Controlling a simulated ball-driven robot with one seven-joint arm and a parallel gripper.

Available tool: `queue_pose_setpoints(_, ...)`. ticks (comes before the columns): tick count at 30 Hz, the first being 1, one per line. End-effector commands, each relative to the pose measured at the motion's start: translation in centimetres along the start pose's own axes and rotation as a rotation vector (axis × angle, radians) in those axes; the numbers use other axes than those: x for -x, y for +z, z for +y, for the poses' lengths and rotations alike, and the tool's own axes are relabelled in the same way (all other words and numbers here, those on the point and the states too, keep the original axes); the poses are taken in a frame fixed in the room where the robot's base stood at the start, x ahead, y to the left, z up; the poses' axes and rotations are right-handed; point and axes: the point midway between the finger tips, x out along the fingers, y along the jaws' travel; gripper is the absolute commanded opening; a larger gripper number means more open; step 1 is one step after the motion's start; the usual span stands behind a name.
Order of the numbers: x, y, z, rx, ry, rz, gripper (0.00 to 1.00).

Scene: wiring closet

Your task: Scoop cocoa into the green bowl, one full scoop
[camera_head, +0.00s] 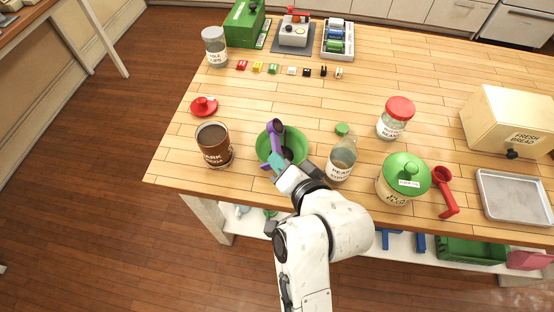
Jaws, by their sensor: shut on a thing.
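A brown jar of dark powder (213,145), labelled "DARK" with the rest hard to read, stands open at the left front of the table. The green bowl (297,138) stands to its right. My gripper (279,163) is over the bowl's near left side, shut on a purple scoop (274,132). The scoop's rounded end points to the far side, over the bowl's left rim. I cannot tell what the scoop holds. A dark patch shows inside the bowl beside my gripper; I cannot tell whether it is powder. My wrist hides the bowl's near side.
A red lid (203,105) lies behind the brown jar. A glass bottle (342,158) stands close right of the bowl. Further right are a red-lidded jar (396,119), a green-lidded jar (404,180), a red scoop (445,192) and a metal tray (514,194). Table behind the bowl is clear.

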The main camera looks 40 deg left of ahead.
Motion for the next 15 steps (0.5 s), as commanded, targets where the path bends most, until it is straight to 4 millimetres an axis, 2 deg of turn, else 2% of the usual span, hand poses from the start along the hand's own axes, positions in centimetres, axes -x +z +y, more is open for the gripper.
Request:
queue_pose_setpoints(4, -0.3, 0.3, 1.3, -0.113, -0.101, 0.001, 0.0)
queue_pose_setpoints(15, -0.5, 0.6, 2.5, -0.277, -0.26, 0.002, 0.0)
